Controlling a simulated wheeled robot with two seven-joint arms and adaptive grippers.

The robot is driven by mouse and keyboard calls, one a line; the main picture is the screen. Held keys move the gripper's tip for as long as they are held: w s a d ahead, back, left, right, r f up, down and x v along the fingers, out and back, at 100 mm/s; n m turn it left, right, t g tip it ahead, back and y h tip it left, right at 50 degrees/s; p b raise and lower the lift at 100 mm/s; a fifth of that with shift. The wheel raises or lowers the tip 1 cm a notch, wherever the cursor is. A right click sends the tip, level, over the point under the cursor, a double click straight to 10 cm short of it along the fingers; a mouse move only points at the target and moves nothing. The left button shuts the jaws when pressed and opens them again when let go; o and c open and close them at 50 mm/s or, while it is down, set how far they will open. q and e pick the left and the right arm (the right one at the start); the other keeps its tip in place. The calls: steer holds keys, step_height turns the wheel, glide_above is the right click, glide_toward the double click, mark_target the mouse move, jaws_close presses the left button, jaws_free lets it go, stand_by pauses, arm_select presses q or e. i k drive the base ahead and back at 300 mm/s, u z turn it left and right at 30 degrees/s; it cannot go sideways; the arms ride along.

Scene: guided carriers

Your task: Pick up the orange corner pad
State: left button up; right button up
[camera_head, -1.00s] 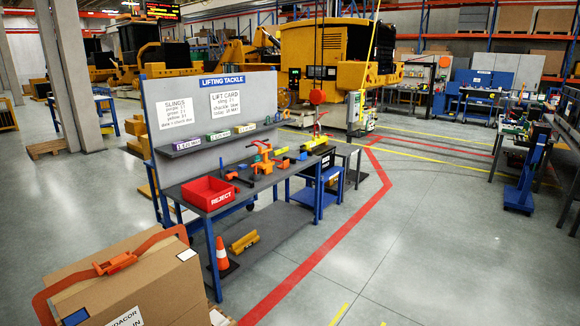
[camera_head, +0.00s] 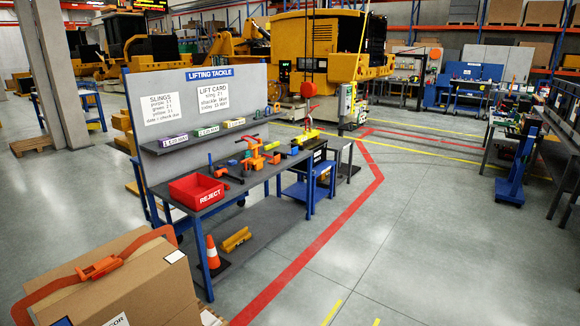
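Several orange pieces lie on the lifting tackle bench (camera_head: 240,186) left of centre. An orange strap with a buckle (camera_head: 98,268) runs over a cardboard carton (camera_head: 140,284) at the lower left. Neither of my grippers shows in the head view.
A red REJECT box (camera_head: 197,191) stands at the bench's near end. A traffic cone (camera_head: 213,254) and a yellow angled piece (camera_head: 236,240) are on its lower shelf. Open floor with a red line (camera_head: 322,240) lies to the right of the bench.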

mark_target(277, 158)
steer(key=z, duration=0.5)
steer(key=i, duration=1.9)
steer(key=z, duration=0.45)
